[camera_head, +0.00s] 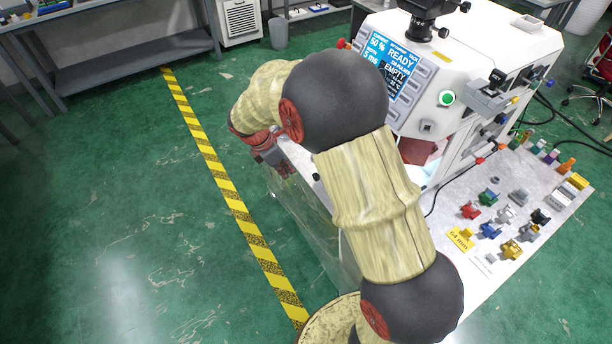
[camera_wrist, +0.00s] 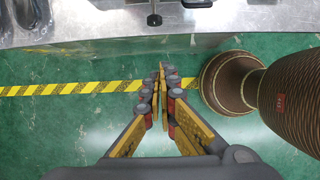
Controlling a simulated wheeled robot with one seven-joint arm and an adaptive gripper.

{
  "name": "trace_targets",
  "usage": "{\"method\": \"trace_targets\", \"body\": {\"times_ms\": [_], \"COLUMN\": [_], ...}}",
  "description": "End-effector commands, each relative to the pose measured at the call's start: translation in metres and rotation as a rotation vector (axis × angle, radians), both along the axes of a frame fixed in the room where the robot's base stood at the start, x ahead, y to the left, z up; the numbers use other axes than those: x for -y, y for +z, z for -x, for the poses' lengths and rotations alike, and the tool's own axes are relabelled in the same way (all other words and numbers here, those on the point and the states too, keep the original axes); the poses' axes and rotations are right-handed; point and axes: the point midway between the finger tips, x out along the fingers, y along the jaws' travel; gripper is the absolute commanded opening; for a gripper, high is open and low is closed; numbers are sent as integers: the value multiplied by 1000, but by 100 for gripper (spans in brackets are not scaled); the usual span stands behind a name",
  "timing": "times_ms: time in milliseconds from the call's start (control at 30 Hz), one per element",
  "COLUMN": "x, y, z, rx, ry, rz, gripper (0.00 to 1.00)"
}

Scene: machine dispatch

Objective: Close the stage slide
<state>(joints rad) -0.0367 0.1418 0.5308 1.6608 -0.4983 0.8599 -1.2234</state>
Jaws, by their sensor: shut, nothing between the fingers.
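The white machine (camera_head: 480,50) stands on the light bench, its screen (camera_head: 393,65) showing READY and EMPTY. A lit opening (camera_head: 425,150) in its front is partly hidden by my arm. I cannot make out the stage slide for certain in either view. My gripper (camera_wrist: 163,70) is shut and empty, with its fingertips over the green floor just short of the bench edge in the wrist view. It also shows in the head view (camera_head: 284,170), at the bench's left edge. A dark upright handle-like part (camera_wrist: 153,18) stands on the metal surface beyond the fingertips, apart from them.
The bench top (camera_head: 470,290) carries several small coloured parts (camera_head: 490,230) right of my arm. Grey workbenches (camera_head: 140,55) and a bin (camera_head: 278,33) stand at the back. The green floor left of the yellow-black tape (camera_head: 215,165) is clear.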

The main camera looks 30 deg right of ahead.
Motion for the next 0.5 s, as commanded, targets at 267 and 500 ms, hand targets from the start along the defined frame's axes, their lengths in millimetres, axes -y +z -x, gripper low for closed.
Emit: {"method": "trace_targets", "body": {"times_ms": [267, 500], "x": [10, 27], "y": [-28, -72], "z": [-3, -3], "rx": [-19, -19], "ry": [27, 24], "rz": [7, 6], "gripper": [0, 0]}}
